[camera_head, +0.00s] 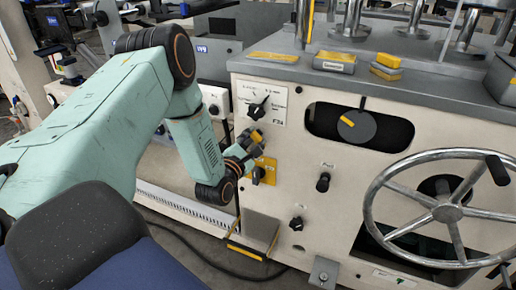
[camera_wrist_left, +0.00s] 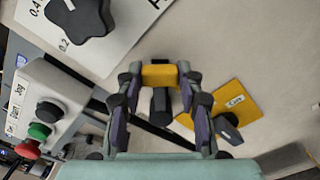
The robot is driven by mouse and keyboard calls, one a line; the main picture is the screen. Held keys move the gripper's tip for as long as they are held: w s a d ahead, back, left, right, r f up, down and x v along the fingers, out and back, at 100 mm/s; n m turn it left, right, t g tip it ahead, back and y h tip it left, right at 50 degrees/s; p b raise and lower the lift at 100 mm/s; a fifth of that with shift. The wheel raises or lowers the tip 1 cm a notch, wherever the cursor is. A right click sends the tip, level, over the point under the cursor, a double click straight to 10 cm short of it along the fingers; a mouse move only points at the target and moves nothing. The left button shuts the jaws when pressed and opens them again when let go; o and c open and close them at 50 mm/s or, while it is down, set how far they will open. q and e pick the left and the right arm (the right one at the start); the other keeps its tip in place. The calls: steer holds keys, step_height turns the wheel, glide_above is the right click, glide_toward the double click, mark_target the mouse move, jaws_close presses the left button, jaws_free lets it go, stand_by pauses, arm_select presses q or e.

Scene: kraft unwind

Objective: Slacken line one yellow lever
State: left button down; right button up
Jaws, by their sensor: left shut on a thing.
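The yellow lever (camera_wrist_left: 160,76) sits between the fingertips of my left gripper (camera_wrist_left: 160,80) in the left wrist view, with a black cylindrical part (camera_wrist_left: 160,103) just below it. My left gripper is shut on the lever. In the head view, my left gripper (camera_head: 248,146) is at the left part of the cream machine front, and the yellow lever (camera_head: 257,136) shows small at its tips. The fingers partly hide the lever's mount. My right gripper is in neither view.
A yellow plate (camera_wrist_left: 242,104) with a black knob (camera_wrist_left: 228,126) lies close to the gripper. A black dial (camera_head: 258,107) is above it. A control box (camera_wrist_left: 58,110) with red and green buttons stands at left. A large handwheel (camera_head: 447,212) is at right.

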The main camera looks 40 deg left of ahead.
arm_select(q)
steer(key=shift+s+a+r+n+b, duration=0.1)
steer(key=shift+a+r+n+b, duration=0.25)
steer(key=shift+n, duration=0.45)
steer(key=shift+s+a+r+n+b, duration=0.15)
steer(key=shift+a+n+b, duration=0.35)
steer(key=shift+n, duration=0.3)
steer(key=shift+s+a+r+n+b, duration=0.15)
steer(key=shift+a+n+b, duration=0.25)
steer(key=shift+n, duration=0.4)
steer(key=c, duration=0.8)
jaws_free()
steer(key=shift+w+r, duration=0.1)
steer(key=shift+c, duration=0.2)
steer(key=v, duration=1.2)
steer(key=shift+d, duration=0.15)
